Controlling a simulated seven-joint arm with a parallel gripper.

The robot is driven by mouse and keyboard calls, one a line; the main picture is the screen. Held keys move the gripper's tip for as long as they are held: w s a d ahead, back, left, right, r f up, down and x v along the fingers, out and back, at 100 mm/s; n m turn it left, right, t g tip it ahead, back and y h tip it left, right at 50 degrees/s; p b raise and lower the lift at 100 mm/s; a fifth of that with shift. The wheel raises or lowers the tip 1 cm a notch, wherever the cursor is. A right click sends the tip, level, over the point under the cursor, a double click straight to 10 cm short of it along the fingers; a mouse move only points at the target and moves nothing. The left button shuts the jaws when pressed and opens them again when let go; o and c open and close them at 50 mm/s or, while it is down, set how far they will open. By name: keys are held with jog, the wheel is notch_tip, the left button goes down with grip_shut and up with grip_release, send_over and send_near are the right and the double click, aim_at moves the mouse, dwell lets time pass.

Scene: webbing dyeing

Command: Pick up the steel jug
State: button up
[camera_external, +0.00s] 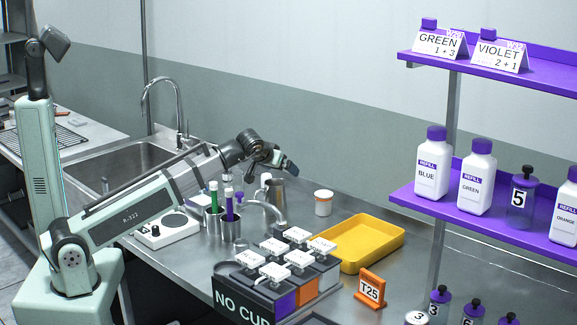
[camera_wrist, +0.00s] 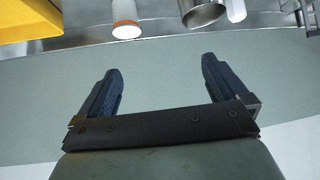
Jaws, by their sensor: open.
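The steel jug (camera_external: 277,194) stands upright on the steel counter, behind the curved grey spout and left of a white tub. Its upper part shows just below my gripper. In the wrist view a steel vessel that looks like the jug (camera_wrist: 203,14) is cut off by the top edge, right of the white tub with an orange band. My gripper (camera_external: 291,168) is above the jug and points to the right, apart from it. In the wrist view my gripper (camera_wrist: 160,66) has its two dark fingers wide apart with nothing between them.
The white tub (camera_external: 323,203) and yellow tray (camera_external: 362,243) are right of the jug. Steel cups with coloured pens (camera_external: 230,228) stand to its left. A black box of lidded compartments (camera_external: 243,302) and an orange T25 sign (camera_external: 370,289) are in front. Purple shelves (camera_external: 480,225) hold bottles.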

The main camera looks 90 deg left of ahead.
jog(key=s+a+n+g, duration=0.1)
jog(key=s+a+n, duration=0.15)
jog(key=s, duration=0.35)
send_near(274, 183)
jog(key=w, duration=0.2)
jog(key=shift+w+a+f, duration=0.3)
jog(key=shift+a+f, duration=0.2)
jog(key=shift+f, duration=0.4)
jog(key=shift+w+a+f, duration=0.3)
jog(key=shift+a+f, duration=0.2)
jog(key=shift+f, duration=0.4)
jog(key=shift+w+a+f, duration=0.25)
jog(key=shift+a+f, duration=0.25)
jog(key=shift+f, duration=0.4)
jog(key=c, duration=1.5)
jog(key=shift+c, duration=0.4)
jog(key=shift+r, duration=0.15)
